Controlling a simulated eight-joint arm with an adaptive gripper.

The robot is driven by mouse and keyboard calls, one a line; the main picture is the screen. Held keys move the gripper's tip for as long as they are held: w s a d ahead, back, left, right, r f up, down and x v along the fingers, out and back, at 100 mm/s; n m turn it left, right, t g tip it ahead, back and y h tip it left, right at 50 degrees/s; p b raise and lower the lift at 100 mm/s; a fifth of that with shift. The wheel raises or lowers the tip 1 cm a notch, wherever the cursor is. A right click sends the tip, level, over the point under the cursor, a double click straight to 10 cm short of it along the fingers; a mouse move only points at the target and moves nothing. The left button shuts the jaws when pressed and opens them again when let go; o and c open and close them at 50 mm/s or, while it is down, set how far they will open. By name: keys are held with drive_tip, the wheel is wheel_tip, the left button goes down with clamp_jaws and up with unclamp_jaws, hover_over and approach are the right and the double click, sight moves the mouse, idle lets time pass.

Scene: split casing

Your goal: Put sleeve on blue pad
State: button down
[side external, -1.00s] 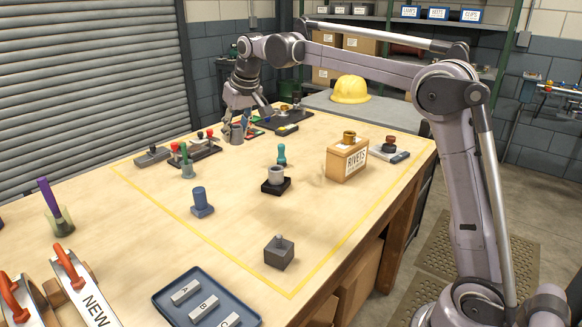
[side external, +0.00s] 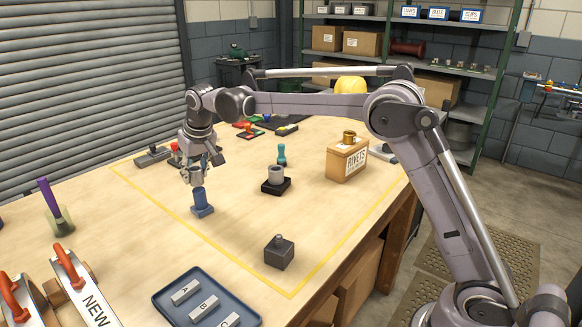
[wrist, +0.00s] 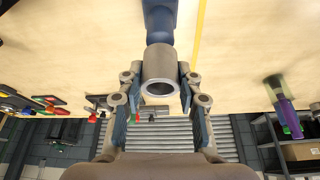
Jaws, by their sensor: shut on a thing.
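My gripper (side external: 196,178) is at the left of the marked area, pointing down over a blue post on a square blue base (side external: 202,210). In the wrist view my gripper (wrist: 158,90) is shut on a grey sleeve (wrist: 160,66), a short hollow cylinder with its open end towards the camera. The blue post (wrist: 160,22) is in line just beyond the sleeve. I cannot tell whether the sleeve touches the post or is around its top. In the side view my fingers largely hide the sleeve.
A grey cylinder (side external: 276,174) stands on a black base, with a teal peg (side external: 281,154) behind it. A rivets box (side external: 346,160) is to the right. A dark block with a knob (side external: 279,254) and a blue tray (side external: 165,301) are in front. Bare table lies between.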

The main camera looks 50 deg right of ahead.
drive_tip(key=shift+f, duration=0.8)
drive_tip(key=shift+f, duration=0.2)
drive_tip(key=c, duration=0.9)
unclamp_jaws()
drive_tip(key=d+v, duration=0.1)
drive_tip(key=v, duration=1.1)
drive_tip(key=s+d+t, duration=0.1)
drive_tip(key=s+d, duration=0.2)
drive_tip(key=s, duration=1.2)
drive_tip(key=s+d+f+n+t, duration=0.1)
drive_tip(key=s+f, duration=1.1)
drive_tip(key=s, duration=0.3)
drive_tip(key=shift+s+d+t+y, duration=0.3)
drive_tip(key=shift+d, duration=0.1)
